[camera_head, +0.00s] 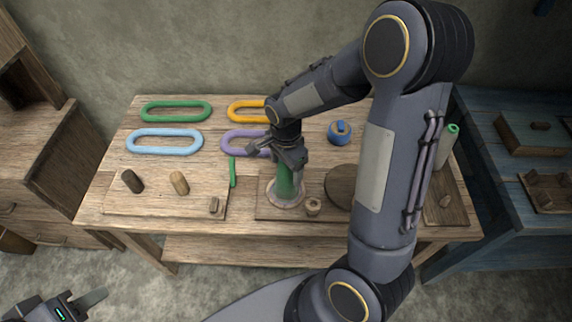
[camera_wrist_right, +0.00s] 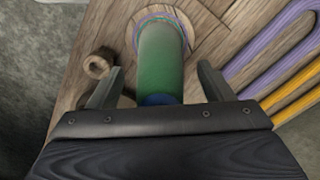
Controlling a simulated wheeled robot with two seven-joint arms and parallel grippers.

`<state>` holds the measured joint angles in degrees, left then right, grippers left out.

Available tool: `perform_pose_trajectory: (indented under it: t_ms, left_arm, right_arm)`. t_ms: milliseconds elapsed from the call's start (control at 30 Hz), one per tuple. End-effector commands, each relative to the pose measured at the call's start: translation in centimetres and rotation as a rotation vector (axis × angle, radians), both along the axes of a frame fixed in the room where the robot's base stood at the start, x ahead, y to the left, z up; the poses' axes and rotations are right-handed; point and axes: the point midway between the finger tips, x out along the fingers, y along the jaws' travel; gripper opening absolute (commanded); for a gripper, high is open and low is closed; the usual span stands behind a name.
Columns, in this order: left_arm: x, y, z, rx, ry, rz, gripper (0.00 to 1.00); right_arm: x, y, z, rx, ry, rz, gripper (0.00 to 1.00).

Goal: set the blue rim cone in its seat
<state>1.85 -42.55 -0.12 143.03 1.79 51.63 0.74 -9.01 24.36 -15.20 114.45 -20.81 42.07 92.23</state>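A green cone (camera_head: 287,184) stands upright on a pale round seat (camera_head: 272,198) with coloured rings, on a wooden board. In the right wrist view the cone (camera_wrist_right: 161,60) shows a blue end (camera_wrist_right: 158,99) nearest my gripper, and the ringed disc (camera_wrist_right: 150,16) lies at its far end. My right gripper (camera_head: 284,153) is over the cone's top; in the wrist view its fingers (camera_wrist_right: 160,88) are spread on either side with gaps to the cone. My left gripper (camera_head: 80,303) is at the bottom left, away from the table, partly cut off.
A blue round object (camera_head: 340,132) and several oval rings, one green (camera_head: 176,104), lie at the back. A small wooden ring (camera_head: 313,207) sits beside the cone. A pale cylinder with green rim (camera_head: 452,130) stands behind my right arm.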

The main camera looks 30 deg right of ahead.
Motion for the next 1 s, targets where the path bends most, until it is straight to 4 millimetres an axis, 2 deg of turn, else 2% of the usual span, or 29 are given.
perform_pose_trajectory:
  t_ms: [267, 700, 1000]
  left_arm:
    - [0.0, 0.0, 0.0, 0.000, 0.000, 0.000, 0.36]
    - [0.0, 0.0, 0.4, 0.000, 0.000, 0.000, 0.36]
    - [0.0, 0.0, 0.4, 0.000, 0.000, 0.000, 0.36]
  right_arm:
    - [0.1, 0.0, 0.5, 0.000, -0.002, 0.000, 0.74]
    - [0.1, 0.0, 7.0, 0.001, -0.004, 0.001, 0.74]
    - [0.0, 0.0, 7.8, 0.000, 0.000, 0.000, 0.74]
